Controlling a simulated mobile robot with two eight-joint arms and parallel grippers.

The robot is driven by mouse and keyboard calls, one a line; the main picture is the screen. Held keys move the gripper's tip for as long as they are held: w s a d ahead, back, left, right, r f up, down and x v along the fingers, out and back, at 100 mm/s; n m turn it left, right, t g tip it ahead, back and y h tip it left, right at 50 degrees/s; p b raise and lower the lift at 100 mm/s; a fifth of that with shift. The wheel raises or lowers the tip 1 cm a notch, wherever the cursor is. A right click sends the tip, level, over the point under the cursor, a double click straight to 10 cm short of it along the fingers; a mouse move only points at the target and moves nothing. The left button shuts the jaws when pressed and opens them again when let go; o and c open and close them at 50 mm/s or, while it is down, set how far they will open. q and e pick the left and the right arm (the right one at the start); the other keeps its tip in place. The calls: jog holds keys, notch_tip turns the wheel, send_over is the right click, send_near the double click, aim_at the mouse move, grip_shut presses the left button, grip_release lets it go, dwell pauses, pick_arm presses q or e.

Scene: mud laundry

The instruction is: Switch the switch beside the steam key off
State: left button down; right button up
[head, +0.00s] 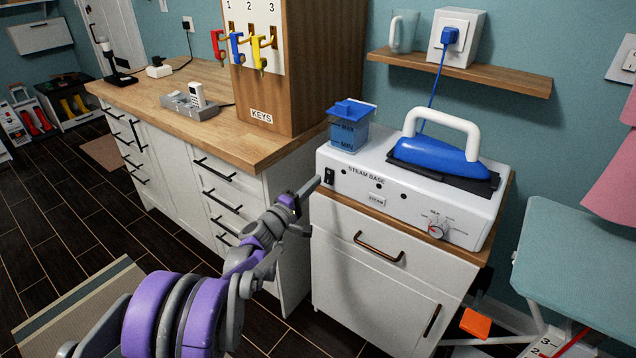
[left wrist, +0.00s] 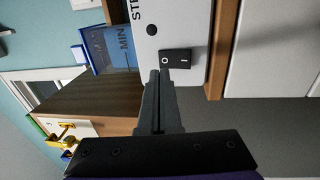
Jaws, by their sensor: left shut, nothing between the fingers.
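The black rocker switch (head: 329,177) is on the left of the front face of the white steam base (head: 330,195). The steam key (head: 377,201) is a small light button to its right, labelled STEAM. In the left wrist view the switch (left wrist: 174,58) shows an O and an I mark; I cannot tell which side is pressed in. My left gripper (head: 315,184) is shut and empty, its tips just at the switch's left edge. In the left wrist view the fingertips (left wrist: 160,76) are right by the O end; contact is unclear. My right gripper is not in view.
A blue water tank (head: 349,132) and a blue iron (head: 440,155) with a white handle sit on the base. A dial (head: 436,227) is at its right. The wooden key cabinet (head: 310,60) stands to the left, an ironing board (head: 575,265) to the right.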

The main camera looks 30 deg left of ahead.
pick_arm(q)
jog(key=s+r+p, duration=0.1)
jog(key=s, duration=0.9)
jog(key=shift+a+r, duration=0.15)
jog(key=shift+a, duration=0.25)
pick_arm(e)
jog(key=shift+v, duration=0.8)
pick_arm(q)
jog(key=shift+s, duration=0.1)
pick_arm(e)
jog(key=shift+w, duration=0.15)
